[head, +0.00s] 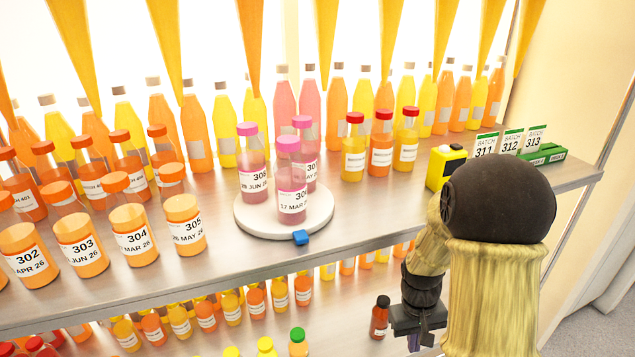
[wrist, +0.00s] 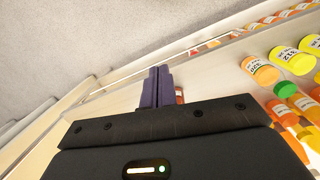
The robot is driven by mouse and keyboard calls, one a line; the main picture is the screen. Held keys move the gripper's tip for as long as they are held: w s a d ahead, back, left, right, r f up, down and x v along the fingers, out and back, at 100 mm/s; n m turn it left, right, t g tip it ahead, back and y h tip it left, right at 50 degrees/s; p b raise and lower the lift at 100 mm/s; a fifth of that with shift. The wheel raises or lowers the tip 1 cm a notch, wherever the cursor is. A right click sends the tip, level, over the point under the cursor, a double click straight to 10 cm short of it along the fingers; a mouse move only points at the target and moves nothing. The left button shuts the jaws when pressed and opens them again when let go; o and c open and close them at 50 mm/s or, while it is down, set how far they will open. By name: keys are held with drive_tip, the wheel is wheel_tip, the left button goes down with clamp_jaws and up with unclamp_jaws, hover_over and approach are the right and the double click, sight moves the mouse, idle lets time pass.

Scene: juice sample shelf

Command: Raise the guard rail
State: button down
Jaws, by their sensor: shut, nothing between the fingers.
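My gripper (head: 414,343) hangs at the front of the shelf unit, below the upper shelf's front edge. In the wrist view its purple fingers (wrist: 158,88) are together with nothing between them. A long thin edge strip (wrist: 205,50) runs diagonally past the fingertips in the wrist view. I cannot tell whether it is the guard rail or only a shelf edge. No rail is clearly recognisable in the head view, where my arm hides part of the right side.
A dark-capped red bottle (head: 380,317) stands just left of my gripper. Lower-shelf bottles include a green-capped one (head: 298,342).

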drive_tip(key=s+a+r+t+p, duration=0.1)
drive_tip(key=s+a+r+p, duration=0.2)
drive_tip(key=r, duration=0.4)
drive_tip(key=s+a+r+m+t+p, duration=0.1)
drive_tip(key=s+a+r+t+p, duration=0.1)
drive_tip(key=r, duration=0.5)
drive_tip(key=shift+s+a+r+t+y+p, duration=0.4)
drive_tip(key=shift+s+p, duration=0.3)
drive_tip(key=shift+s, duration=0.25)
drive_tip(key=shift+f, duration=0.1)
drive_tip(key=c, duration=2.2)
unclamp_jaws()
drive_tip(key=c, duration=1.5)
unclamp_jaws()
drive_tip(key=shift+a, duration=0.1)
